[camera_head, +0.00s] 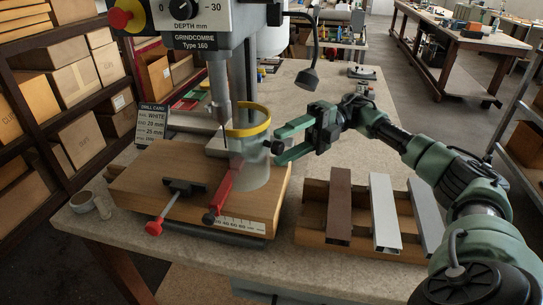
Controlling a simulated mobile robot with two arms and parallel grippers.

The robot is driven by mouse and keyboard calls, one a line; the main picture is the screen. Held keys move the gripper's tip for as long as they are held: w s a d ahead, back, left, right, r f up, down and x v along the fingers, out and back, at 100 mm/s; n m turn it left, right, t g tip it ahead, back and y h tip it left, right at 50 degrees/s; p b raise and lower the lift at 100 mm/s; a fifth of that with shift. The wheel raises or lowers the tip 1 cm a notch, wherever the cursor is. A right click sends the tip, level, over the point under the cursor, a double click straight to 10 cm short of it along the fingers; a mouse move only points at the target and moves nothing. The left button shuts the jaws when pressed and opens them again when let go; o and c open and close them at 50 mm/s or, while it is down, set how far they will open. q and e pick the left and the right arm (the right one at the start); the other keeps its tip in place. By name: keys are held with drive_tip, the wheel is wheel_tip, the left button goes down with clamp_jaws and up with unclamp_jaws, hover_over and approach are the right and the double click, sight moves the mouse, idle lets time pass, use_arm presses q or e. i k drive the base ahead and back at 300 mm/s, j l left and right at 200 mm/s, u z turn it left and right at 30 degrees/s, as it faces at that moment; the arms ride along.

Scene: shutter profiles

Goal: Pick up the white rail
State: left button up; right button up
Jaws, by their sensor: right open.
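The white rail (384,212) lies in the middle of a wooden rack on the bench, in the head view. A brown rail (339,206) lies to its left and a grey rail (427,216) to its right. The wooden rack (314,215) shows around and beneath them. My right gripper (281,147) is open, with its green fingers pointing left. It is above and to the left of the rails in the picture, beside the drill press guard, apart from the white rail. I see nothing between its fingers. My left gripper is out of view.
A drill press (217,85) with a clear, yellow-rimmed guard (250,160) stands left of the rails over a wooden base (140,190). A red clamp (223,188) sits on it. A drill card (152,120) stands behind. Bare bench (355,268) lies before the rack.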

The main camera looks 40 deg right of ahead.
sight(386, 236)
drive_tip(key=k+j, duration=1.2)
drive_tip(key=j, duration=0.2)
